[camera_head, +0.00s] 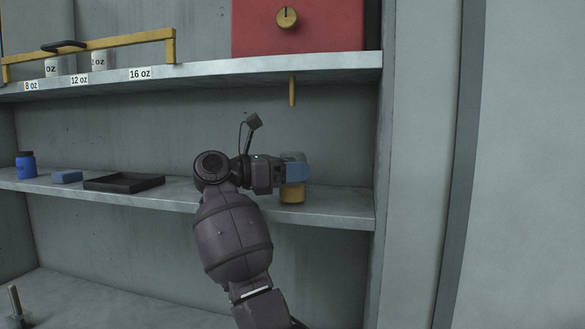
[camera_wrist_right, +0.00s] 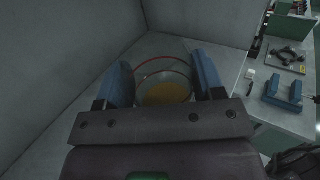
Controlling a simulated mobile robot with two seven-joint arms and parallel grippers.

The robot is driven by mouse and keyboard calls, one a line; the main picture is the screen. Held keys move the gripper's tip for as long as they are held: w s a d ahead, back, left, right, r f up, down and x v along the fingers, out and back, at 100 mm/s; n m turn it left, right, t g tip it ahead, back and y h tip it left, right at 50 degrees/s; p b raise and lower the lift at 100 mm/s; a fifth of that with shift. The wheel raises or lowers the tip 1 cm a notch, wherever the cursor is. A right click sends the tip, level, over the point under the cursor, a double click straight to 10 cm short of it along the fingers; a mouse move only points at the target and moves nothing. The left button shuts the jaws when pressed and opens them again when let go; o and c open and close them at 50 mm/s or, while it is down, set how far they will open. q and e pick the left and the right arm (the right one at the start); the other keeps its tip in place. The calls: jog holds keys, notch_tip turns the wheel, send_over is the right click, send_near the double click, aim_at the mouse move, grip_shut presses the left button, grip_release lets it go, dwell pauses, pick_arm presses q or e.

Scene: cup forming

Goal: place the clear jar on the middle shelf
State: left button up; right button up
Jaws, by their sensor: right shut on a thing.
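The clear jar (camera_head: 292,194) with yellow contents is at the right end of the middle shelf (camera_head: 342,203). My right gripper (camera_head: 294,168) reaches in from the left and is shut on the jar's upper part. In the right wrist view, the jar (camera_wrist_right: 165,92) shows a round reddish rim and yellow inside, between the two blue fingers. The jar looks upright. Its base is at shelf level, but I cannot tell whether it touches. The fingers hide its upper part in the head view. My left gripper is not in view.
A blue bottle (camera_head: 26,165), a blue block (camera_head: 67,177) and a black tray (camera_head: 124,182) are on the middle shelf's left. A yellow peg (camera_head: 292,91) hangs under the upper shelf (camera_head: 220,68), above the jar. The cabinet's right wall (camera_head: 384,150) is close.

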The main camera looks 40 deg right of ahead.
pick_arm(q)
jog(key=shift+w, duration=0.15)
pick_arm(e)
jog(key=shift+r, duration=0.1)
jog(key=o, duration=0.6)
jog(key=shift+f, duration=0.2)
jog(key=shift+c, duration=0.2)
jog(key=o, duration=0.4)
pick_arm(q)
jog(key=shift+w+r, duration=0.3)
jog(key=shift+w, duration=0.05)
pick_arm(e)
jog(key=shift+o, duration=0.2)
